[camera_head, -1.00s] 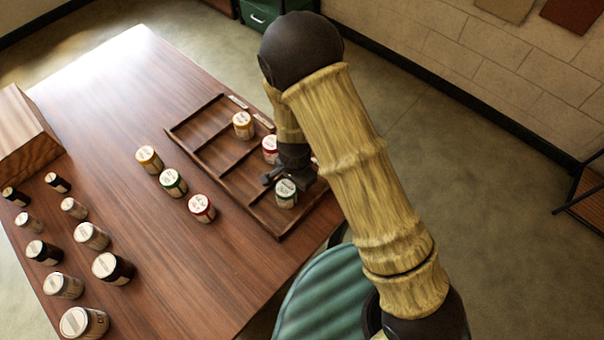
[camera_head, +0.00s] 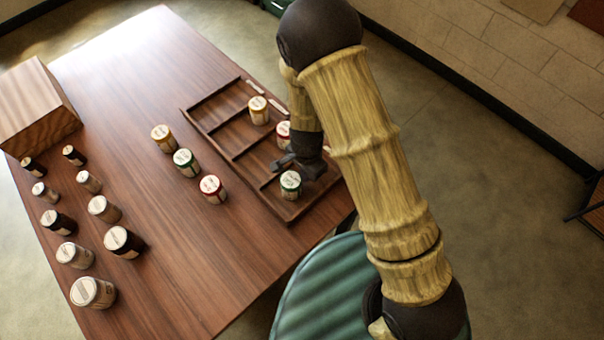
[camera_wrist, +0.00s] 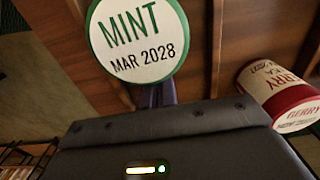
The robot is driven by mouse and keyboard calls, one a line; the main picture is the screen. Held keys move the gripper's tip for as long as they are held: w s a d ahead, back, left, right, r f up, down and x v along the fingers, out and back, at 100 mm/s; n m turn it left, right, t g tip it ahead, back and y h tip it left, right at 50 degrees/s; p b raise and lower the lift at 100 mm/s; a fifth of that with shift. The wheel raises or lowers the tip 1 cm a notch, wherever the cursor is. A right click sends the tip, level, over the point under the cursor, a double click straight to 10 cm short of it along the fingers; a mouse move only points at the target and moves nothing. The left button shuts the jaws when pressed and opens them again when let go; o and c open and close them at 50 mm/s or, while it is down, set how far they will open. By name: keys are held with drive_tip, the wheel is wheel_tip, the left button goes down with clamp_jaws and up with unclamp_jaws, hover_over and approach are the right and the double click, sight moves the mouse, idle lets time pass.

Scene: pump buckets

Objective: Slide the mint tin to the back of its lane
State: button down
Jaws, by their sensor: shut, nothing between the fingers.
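The mint tin (camera_head: 290,185), green-banded with a white lid, stands upright in the near-end lane of the wooden tray (camera_head: 225,138). In the wrist view, the lid of the mint tin (camera_wrist: 138,40) reads MINT, MAR 2028. My gripper (camera_head: 284,163) is low in the tray, shut and empty, close against the tin on its upper side in the head view. The fingertips (camera_wrist: 158,95) show partly beneath the lid's edge in the wrist view. Whether they touch the tin is hard to tell.
A red berry tin (camera_wrist: 284,95) stands in the neighbouring lane. Several jars and a wooden box (camera_head: 38,105) are farther left.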

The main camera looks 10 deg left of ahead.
drive_tip(key=shift+w+d+r, duration=0.1)
drive_tip(key=shift+w+d, duration=0.3)
drive_tip(key=shift+w, duration=0.2)
drive_tip(key=shift+w+d, duration=0.4)
drive_tip(key=shift+w, duration=0.15)
drive_tip(key=shift+w+a+r, duration=0.1)
drive_tip(key=shift+w+r, duration=0.1)
drive_tip(key=shift+r, duration=0.5)
wheel_tip(320, 180, up, 8)
drive_tip(key=shift+s+r, duration=0.2)
drive_tip(key=shift+s, duration=0.15)
drive_tip(key=s+d+r+n+t, duration=0.1)
drive_tip(key=s+d+r+n, duration=0.1)
drive_tip(key=d+r, duration=0.5)
drive_tip(key=s+d+r+n+t, duration=0.1)
drive_tip(key=s+d+r+n, duration=0.2)
drive_tip(key=d, duration=1.2)
wheel_tip(320, 180, up, 4)
drive_tip(key=shift+f+n+t, duration=0.15)
drive_tip(key=shift+n+t, duration=0.15)
drive_tip(key=shift+n, duration=0.7)
